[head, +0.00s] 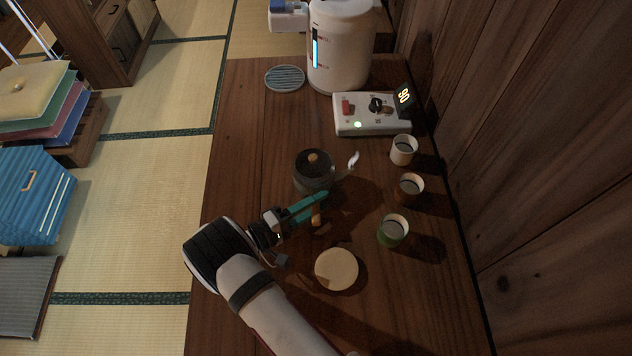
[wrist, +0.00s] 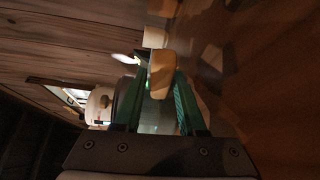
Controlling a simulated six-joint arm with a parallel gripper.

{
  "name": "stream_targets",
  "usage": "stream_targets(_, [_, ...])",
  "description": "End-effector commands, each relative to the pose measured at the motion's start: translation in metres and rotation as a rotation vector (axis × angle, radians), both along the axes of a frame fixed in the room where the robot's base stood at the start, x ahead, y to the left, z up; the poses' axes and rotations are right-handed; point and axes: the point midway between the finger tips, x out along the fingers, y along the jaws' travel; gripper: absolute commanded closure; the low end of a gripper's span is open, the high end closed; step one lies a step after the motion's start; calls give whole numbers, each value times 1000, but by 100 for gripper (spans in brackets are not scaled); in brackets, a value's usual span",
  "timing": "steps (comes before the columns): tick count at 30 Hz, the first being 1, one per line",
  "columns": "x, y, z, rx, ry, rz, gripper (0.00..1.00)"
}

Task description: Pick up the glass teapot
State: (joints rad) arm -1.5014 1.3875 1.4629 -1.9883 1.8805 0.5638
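The glass teapot (head: 314,178) stands on the wooden table in the head view, with a dark lid, a round wooden knob and a pale spout to the right. Its wooden handle (head: 316,214) points toward my gripper (head: 326,202). In the wrist view the tan handle (wrist: 162,74) shows between the green fingertips of my gripper (wrist: 162,82), one on each side. The gaps beside it are very small, and I cannot tell whether both fingers press on it. The fingers and handle hide part of the teapot body.
Three cups, white (head: 403,150), brown (head: 409,188) and green (head: 393,231), stand to the right near the wooden wall. A round pale coaster (head: 336,269) lies nearer. A control box (head: 371,114), a white water boiler (head: 341,50) and a striped disc (head: 285,78) are behind.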

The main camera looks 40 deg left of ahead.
Motion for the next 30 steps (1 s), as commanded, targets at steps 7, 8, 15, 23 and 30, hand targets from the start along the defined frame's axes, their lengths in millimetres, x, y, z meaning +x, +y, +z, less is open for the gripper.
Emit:
stream_targets(7, [0, 0, 0, 0, 0, 0, 91])
stream_targets(8, [-1, 0, 0, 0, 0, 0, 96])
stream_targets(15, [-1, 0, 0, 0, 0, 0, 100])
stream_targets(23, [-1, 0, 0, 0, 0, 0, 100])
stream_targets(30, [-1, 0, 0, 0, 0, 0, 100])
